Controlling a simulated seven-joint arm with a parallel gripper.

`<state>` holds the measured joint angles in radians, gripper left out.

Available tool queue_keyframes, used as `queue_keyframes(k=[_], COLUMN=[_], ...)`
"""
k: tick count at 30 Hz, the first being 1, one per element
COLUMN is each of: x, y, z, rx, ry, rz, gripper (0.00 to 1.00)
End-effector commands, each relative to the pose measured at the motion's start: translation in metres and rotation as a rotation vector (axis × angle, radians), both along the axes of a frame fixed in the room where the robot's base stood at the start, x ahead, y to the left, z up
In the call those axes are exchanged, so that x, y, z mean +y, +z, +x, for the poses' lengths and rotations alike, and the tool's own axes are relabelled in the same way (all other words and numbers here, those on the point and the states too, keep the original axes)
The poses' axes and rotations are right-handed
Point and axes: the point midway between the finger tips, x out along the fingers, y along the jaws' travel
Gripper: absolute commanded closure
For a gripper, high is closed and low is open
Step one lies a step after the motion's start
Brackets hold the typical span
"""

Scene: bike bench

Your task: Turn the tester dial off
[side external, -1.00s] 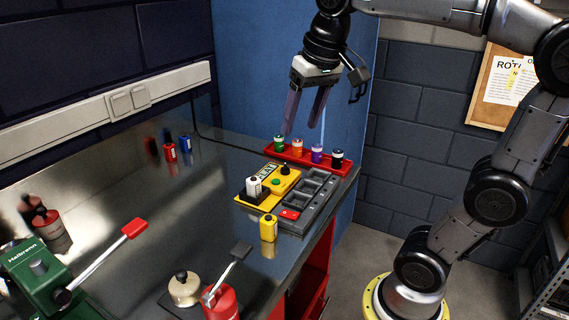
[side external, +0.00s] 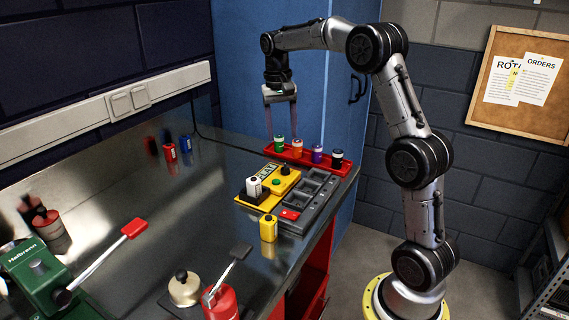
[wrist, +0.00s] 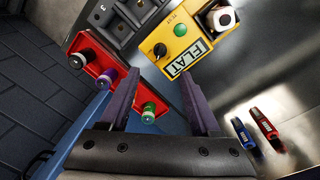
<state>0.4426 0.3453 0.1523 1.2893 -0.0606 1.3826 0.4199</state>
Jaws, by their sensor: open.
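The yellow tester (side external: 268,198) lies on the metal bench; it also shows in the wrist view (wrist: 176,45). Its black dial (wrist: 159,50) sits beside a lit display (wrist: 188,57) reading FLAT. A green button (wrist: 181,30) is near the dial. A white battery (side external: 253,187) stands in the tester's black holder. My gripper (side external: 281,132) is open and empty, pointing down above the back of the red battery tray. In the wrist view my fingers (wrist: 160,85) are spread below the dial, apart from it. The dial's exact setting is too small to tell.
A red tray (side external: 325,166) holds green, orange, purple and black batteries near my fingers. A grey sorting tray (side external: 294,221) adjoins the tester. A yellow battery (side external: 268,228) stands in front.

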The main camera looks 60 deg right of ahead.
Motion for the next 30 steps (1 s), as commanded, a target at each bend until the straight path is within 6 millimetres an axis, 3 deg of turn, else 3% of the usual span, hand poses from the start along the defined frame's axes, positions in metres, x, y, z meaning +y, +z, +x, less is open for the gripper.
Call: queue_keyframes(k=[9, 15, 21, 30], x=[-0.002, -0.004, -0.004, -0.004], y=[-0.063, -0.092, -0.106, -0.107], z=[-0.004, -0.005, -0.005, -0.005], rx=[0.003, 0.001, -0.001, -0.002], ry=[0.000, 0.001, 0.001, 0.001], rz=[0.001, 0.000, -0.001, -0.001], gripper=[0.36, 0.36, 0.36, 0.36])
